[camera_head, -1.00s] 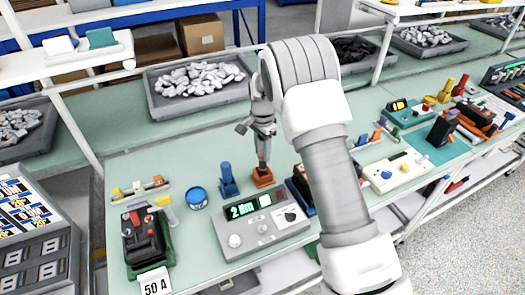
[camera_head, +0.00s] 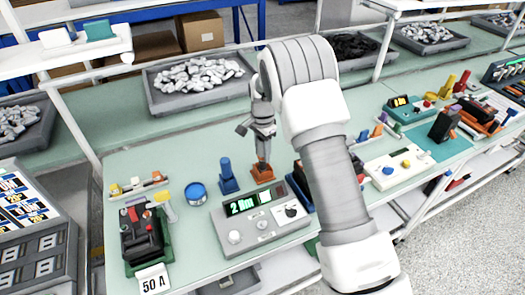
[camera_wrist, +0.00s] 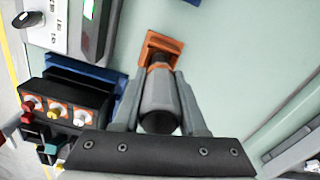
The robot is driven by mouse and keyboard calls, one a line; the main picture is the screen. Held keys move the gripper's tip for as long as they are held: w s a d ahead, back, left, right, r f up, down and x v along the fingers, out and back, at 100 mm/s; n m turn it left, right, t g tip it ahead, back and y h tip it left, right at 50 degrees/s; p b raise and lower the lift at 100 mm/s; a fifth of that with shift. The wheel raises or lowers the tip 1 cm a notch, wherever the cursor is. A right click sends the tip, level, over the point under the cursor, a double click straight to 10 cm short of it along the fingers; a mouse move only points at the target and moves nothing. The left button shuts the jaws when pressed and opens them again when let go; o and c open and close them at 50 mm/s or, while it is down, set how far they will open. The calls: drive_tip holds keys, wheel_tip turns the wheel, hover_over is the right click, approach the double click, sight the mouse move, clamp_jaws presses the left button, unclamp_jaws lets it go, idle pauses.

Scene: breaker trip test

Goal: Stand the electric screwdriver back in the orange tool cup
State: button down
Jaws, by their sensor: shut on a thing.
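The electric screwdriver (camera_wrist: 158,104) has a dark grey body with an orange part near its far end. My gripper (camera_wrist: 160,82) is shut on it, with one finger on each side of the body. The orange tool cup (camera_wrist: 160,42) lies straight beyond the screwdriver's far end in the wrist view. In the head view my gripper (camera_head: 263,138) points down over the orange cup (camera_head: 262,172) on the bench, with the screwdriver roughly upright. The screwdriver's lower end is at the cup, but I cannot tell how deep it sits inside.
A blue holder (camera_head: 228,178) stands just left of the cup. A grey tester with a green display (camera_head: 262,221) is in front. A blue tin (camera_head: 196,193) and a breaker on a green base (camera_head: 147,238) are further left. The bench behind the cup is clear.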

drive_tip(key=shift+f+b, duration=1)
drive_tip(key=shift+f, duration=0.55)
drive_tip(key=shift+c, duration=1.9)
unclamp_jaws()
wheel_tip(320, 180, up, 17)
drive_tip(key=shift+r, duration=0.25)
